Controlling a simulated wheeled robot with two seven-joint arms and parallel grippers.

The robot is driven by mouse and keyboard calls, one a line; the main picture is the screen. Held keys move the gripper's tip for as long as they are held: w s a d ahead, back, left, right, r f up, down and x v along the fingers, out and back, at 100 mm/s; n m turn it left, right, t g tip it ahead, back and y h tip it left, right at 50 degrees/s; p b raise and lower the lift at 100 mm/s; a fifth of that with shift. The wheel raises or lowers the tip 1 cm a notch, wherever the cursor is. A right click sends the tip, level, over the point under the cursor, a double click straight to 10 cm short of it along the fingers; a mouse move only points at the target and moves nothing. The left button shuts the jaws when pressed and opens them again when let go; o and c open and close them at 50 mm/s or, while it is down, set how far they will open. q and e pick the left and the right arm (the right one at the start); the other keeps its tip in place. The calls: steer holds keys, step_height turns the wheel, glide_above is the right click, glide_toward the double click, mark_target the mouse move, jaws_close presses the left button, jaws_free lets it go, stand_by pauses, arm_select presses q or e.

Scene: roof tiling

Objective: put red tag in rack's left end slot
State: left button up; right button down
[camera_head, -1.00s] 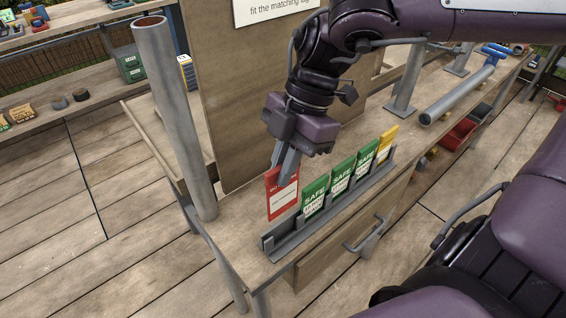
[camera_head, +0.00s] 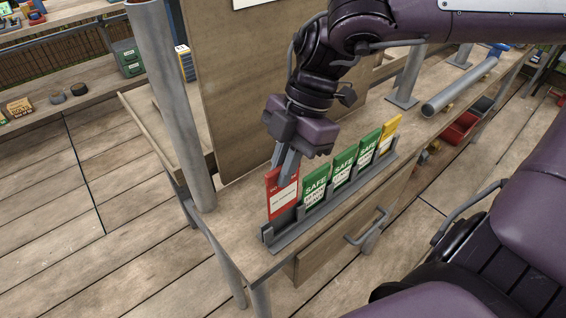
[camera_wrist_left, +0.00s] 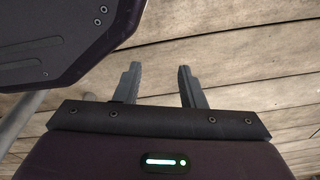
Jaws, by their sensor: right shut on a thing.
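The red tag (camera_head: 282,199) stands upright at the left end of the grey rack (camera_head: 290,237) in the head view. Its lower edge is close to or in the left end slot; I cannot tell if it touches the bottom. My right gripper (camera_head: 285,170) is shut on the red tag's upper part from above. Three green tags (camera_head: 343,170) and a yellow tag (camera_head: 391,134) stand in the slots to the right. My left gripper (camera_wrist_left: 160,85) shows in the left wrist view, its fingers apart and empty over the plank floor.
The rack stands on a wooden workbench (camera_head: 235,240) with a drawer handle (camera_head: 366,232) below its front edge. A grey post (camera_head: 175,110) rises at the left, beside an upright board (camera_head: 240,90). A grey pipe (camera_head: 455,90) lies at the back right.

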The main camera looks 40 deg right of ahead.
steer(key=shift+f+b, duration=0.3)
steer(key=shift+f, duration=0.25)
steer(key=shift+f+b, duration=0.35)
steer(key=shift+f, duration=0.4)
steer(key=shift+f+b, duration=0.35)
steer(key=shift+b, duration=0.1)
steer(key=shift+f+b, duration=0.35)
steer(key=shift+f, duration=0.1)
steer(key=shift+f+b, duration=0.3)
steer(key=shift+f, duration=0.4)
steer(key=shift+f+b, duration=0.4)
steer(key=shift+b, duration=0.1)
steer(key=shift+f, duration=0.25)
arm_select(q)
steer(key=w+d+r, duration=0.3)
steer(key=w+r, duration=0.4)
steer(key=r, duration=0.3)
steer(key=shift+w+d, duration=0.2)
steer(key=shift+d, duration=0.15)
arm_select(e)
steer(key=shift+f, duration=0.1)
arm_select(q)
steer(key=shift+r, duration=0.1)
